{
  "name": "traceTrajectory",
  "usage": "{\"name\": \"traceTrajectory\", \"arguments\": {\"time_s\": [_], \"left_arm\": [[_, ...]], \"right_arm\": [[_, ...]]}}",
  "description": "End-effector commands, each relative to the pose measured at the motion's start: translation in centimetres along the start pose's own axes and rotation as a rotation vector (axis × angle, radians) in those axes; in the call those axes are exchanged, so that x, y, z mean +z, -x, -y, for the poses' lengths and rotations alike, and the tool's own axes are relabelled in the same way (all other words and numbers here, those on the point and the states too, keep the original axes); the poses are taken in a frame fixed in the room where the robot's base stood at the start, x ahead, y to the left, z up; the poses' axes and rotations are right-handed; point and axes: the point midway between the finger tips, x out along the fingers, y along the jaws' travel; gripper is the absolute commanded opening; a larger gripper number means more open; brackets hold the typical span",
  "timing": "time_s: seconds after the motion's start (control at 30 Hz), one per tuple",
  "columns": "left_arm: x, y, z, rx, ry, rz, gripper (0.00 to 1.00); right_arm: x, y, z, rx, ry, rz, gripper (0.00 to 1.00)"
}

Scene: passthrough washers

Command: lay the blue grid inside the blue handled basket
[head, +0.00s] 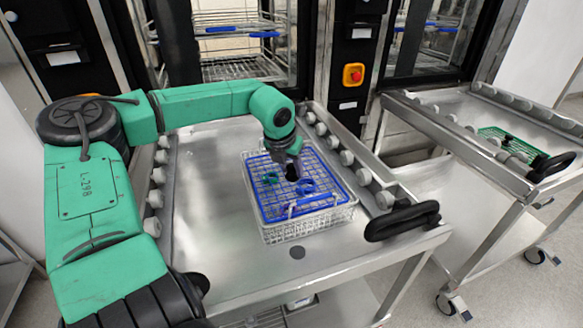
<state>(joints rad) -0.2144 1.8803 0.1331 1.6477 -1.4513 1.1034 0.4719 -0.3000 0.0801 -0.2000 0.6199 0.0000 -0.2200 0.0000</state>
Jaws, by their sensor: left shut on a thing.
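The blue handled basket (338,219) is a light wire basket standing on the steel cart in front of me. The blue grid (272,208) lies flat across the basket's opening, roughly lined up with its rim; whether it rests on the basket or hangs just above it I cannot tell. My left gripper (292,173) reaches down over the grid and is shut on it near the middle; the fingertips are partly hidden. A small green ring-like piece (270,178) and a blue curved piece (306,186) show beside the fingers. My right gripper is not in view.
The cart top (205,170) is bare to the left of the basket. Rollers line its sides, and a black handle (402,220) stands at the right corner. A second cart (450,115) on the right holds a green grid (510,142). Washers with racks stand behind.

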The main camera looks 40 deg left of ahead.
Motion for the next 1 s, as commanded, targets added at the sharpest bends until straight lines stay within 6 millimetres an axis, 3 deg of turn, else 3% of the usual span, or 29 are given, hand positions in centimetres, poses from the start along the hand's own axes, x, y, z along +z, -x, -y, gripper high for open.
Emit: {"name": "traceTrajectory", "arguments": {"time_s": [0.63, 0.93, 0.97, 1.0], "left_arm": [[-1.0, -2.4, 0.0, 0.000, 0.000, 0.001, 0.00], [-1.0, -2.4, 0.0, 0.000, 0.000, 0.001, 0.00], [-1.0, -2.4, 0.0, 0.000, 0.000, 0.001, 0.50], [-1.0, -2.4, 0.0, 0.000, 0.000, 0.001, 0.66]], "right_arm": [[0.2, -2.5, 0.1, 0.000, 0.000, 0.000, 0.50], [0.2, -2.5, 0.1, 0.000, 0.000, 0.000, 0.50], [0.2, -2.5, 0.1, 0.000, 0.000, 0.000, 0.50], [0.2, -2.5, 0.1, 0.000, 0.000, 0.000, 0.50]]}}
